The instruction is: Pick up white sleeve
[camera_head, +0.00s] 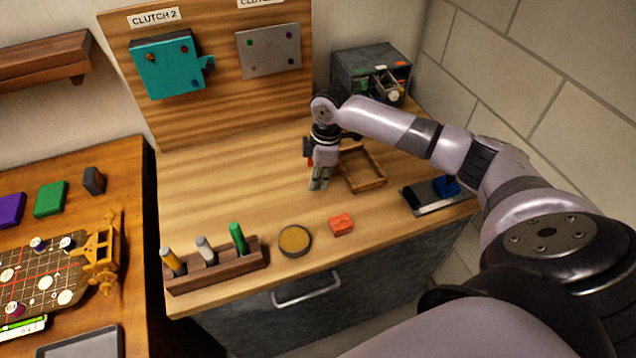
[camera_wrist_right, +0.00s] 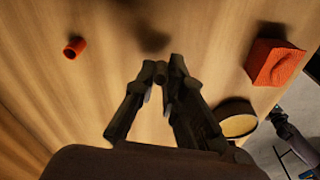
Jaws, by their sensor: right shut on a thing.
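My right gripper (camera_head: 318,184) points down over the wooden workbench, left of a small wooden tray (camera_head: 366,188). In the right wrist view its fingertips (camera_wrist_right: 162,72) are closed around a small round piece (camera_wrist_right: 161,80). This looks like the white sleeve, but it appears grey in shadow and is mostly hidden by the fingers. A shadow lies on the wood beyond the fingertips, so the piece seems to be off the bench. A red-orange sleeve (camera_wrist_right: 75,47) lies apart on the bench. My left gripper is not in view.
A red block (camera_head: 341,224) and a round tin (camera_head: 295,240) stand near the bench's front edge. A tool rack (camera_head: 215,272) is at front left. The bench's left middle is clear.

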